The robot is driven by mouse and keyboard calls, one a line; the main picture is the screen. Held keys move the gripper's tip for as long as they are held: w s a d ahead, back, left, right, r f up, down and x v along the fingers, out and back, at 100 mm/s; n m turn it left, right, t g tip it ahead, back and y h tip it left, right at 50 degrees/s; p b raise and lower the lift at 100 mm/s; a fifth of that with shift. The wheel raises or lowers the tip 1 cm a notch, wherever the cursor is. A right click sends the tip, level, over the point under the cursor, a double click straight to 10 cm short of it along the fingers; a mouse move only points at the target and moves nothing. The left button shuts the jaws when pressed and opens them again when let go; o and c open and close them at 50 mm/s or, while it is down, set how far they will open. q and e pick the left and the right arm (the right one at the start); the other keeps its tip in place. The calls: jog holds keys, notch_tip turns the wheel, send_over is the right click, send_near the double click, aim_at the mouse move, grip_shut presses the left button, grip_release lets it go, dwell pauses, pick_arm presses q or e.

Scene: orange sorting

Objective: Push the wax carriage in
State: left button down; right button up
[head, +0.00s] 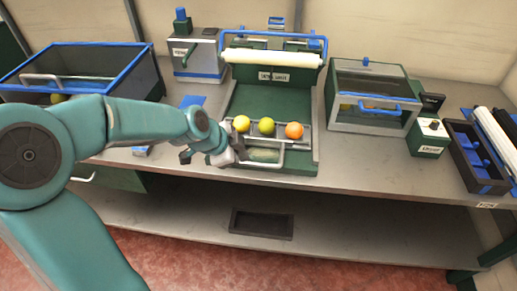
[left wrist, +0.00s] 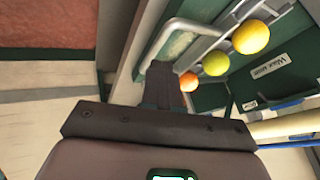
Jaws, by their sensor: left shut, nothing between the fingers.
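The wax carriage (head: 304,146) is a grey tray with a looped front handle (head: 262,163), at the front of the green wax unit (head: 246,103). A yellow fruit (head: 242,124), a yellow-green fruit (head: 266,126) and an orange one (head: 294,131) sit in a row on it. My left gripper (head: 234,155) is shut and empty at the left end of the handle. In the left wrist view its fingers (left wrist: 163,80) lie close beside the handle (left wrist: 180,28); contact is unclear. The right gripper is not in view.
A white roller (head: 272,59) with a blue frame spans the back of the unit. A clear-sided box (head: 367,95) stands to the right, and a blue-rimmed bin (head: 130,60) at the left behind my arm. A dark tray (head: 262,223) lies on the lower shelf.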

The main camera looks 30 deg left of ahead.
aim_at(263, 142)
pick_arm(q)
jog(key=shift+m, duration=0.5)
jog(key=x, duration=0.2)
jog(key=w+x, duration=0.1)
jog(key=x, duration=0.2)
jog(key=r+x, duration=0.1)
jog(key=x, duration=0.1)
jog(key=shift+w+a+f, duration=0.3)
jog(key=shift+w+f, duration=0.1)
jog(key=shift+w, duration=0.1)
jog(key=w, duration=0.1)
jog(key=w+a+p, duration=0.1)
jog(key=w, duration=0.1)
jog(key=shift+a+f+p, duration=0.1)
jog(key=shift+a+p, duration=0.05)
jog(key=shift+p, duration=0.15)
jog(key=shift+w+a+f, duration=0.1)
jog(key=shift+w+a, duration=0.1)
jog(key=shift+w, duration=0.25)
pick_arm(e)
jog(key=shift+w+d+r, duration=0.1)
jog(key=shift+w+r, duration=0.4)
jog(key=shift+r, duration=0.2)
pick_arm(q)
jog(key=shift+w, duration=0.1)
